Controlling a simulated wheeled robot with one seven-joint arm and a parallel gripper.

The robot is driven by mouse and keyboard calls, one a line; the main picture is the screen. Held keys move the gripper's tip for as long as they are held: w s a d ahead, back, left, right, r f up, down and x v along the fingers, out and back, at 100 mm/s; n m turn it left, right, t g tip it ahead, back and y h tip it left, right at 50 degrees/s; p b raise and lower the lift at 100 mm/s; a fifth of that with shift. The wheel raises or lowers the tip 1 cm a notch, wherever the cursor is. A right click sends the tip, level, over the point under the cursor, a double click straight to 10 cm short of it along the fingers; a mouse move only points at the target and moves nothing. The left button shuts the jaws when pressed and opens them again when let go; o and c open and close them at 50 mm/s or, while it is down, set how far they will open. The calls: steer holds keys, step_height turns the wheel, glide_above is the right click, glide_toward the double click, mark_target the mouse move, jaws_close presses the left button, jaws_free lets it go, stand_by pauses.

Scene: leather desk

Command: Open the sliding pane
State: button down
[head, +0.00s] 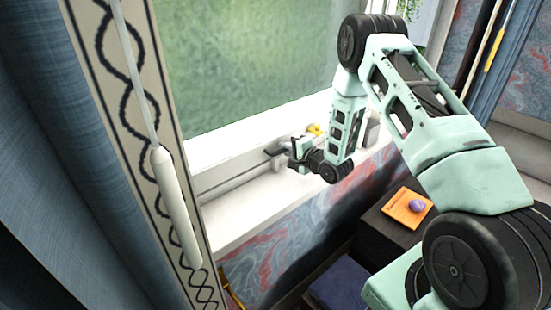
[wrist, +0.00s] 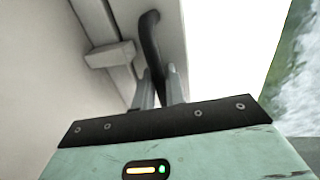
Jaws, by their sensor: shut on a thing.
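The sliding pane (head: 240,75) is a large window with green-tinted glass in a white frame. A dark grey handle (head: 274,150) sits low on the frame. The handle shows as a curved dark bar in the wrist view (wrist: 149,42). My gripper (head: 288,150) reaches the handle from the right, above the sill. In the wrist view my gripper's two fingers (wrist: 159,88) are shut on the handle's lower end. The fingers hide that end of the handle.
A white window sill (head: 235,215) runs below the frame. A small yellow thing (head: 315,129) is behind my arm. A patterned curtain border (head: 125,90) and a white rod (head: 175,205) hang at left.

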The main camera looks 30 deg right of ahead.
steer(key=shift+d, duration=0.35)
steer(key=c, duration=1.5)
jaws_free()
steer(key=shift+w, duration=0.1)
steer(key=shift+c, duration=0.2)
steer(key=b+v, duration=0.4)
steer(key=v, duration=1.3)
steer(key=shift+r, duration=0.15)
